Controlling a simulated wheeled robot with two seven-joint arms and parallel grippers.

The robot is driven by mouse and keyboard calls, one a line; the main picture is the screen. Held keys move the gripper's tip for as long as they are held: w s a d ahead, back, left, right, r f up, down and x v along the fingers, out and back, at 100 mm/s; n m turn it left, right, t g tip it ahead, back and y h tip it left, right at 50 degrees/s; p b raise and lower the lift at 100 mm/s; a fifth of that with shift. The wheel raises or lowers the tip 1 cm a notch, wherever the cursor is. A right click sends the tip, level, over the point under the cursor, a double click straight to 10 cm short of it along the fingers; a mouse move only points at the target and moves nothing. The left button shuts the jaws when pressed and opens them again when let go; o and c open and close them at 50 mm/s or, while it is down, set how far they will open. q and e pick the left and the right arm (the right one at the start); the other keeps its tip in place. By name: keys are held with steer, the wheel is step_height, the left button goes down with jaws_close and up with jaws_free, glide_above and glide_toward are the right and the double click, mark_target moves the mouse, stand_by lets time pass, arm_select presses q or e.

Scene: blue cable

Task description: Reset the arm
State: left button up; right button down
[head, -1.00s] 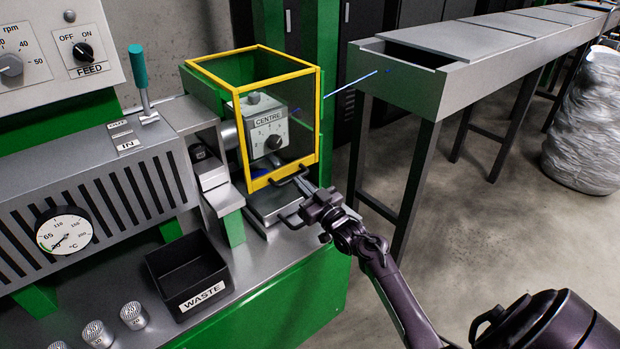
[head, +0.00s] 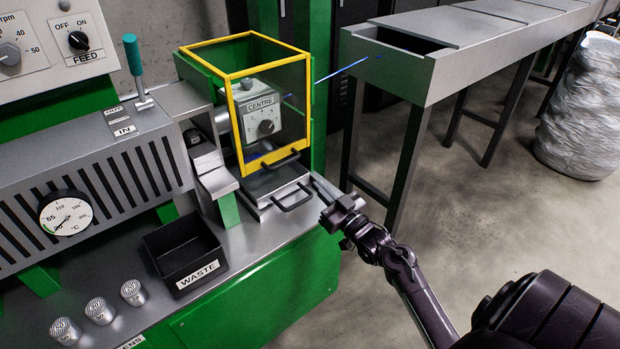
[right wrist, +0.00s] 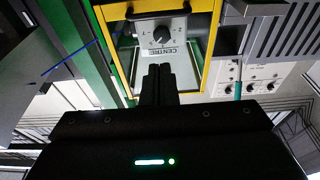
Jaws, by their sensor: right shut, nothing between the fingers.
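My right gripper (head: 325,188) is shut and empty in the head view. It hangs in free air in front of the machine, just right of the yellow-framed guard (head: 241,125) and the drawer handle (head: 293,198), apart from both. In the right wrist view its closed fingers (right wrist: 160,84) point toward the guard, with the CENTRE dial box (right wrist: 163,38) beyond them. The blue cable (head: 345,72) runs from the guard's right side into the grey trough (head: 430,75). It also shows in the right wrist view (right wrist: 75,58). My left gripper is out of view.
A lever with a teal grip (head: 133,60) stands upright behind. A large silvery roll (head: 585,110) stands on the floor at right. Open floor lies between.

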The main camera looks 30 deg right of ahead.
steer(key=s+a+f+g+p, duration=0.2)
steer(key=s+a+f+g, duration=0.15)
steer(key=f, duration=0.65)
steer(key=s+a+f+m+g+h+p, duration=0.1)
steer(key=s+a+f+g, duration=0.15)
steer(key=s+f, duration=0.45)
steer(key=s+a+f+g+p, duration=0.2)
steer(key=s+a+f+g, duration=0.1)
steer(key=f, duration=0.9)
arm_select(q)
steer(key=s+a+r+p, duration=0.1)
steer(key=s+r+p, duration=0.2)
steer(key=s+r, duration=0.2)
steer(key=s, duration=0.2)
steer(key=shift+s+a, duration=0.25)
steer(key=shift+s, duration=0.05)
arm_select(e)
steer(key=s+a+f+g, duration=0.2)
steer(key=s+f, duration=0.3)
steer(key=s, duration=0.5)
steer(key=s+a+f+n+g, duration=0.1)
steer(key=s+f+g, duration=0.3)
steer(key=s, duration=0.7)
steer(key=s+a+f+n+g, duration=0.1)
steer(key=s+a+f+g, duration=0.2)
steer(key=s, duration=0.8)
step_height(320, 180, down, 3)
steer(key=shift+a+r+g+h, duration=0.15)
steer(key=shift+a+g+h, duration=0.25)
steer(key=shift+g, duration=0.4)
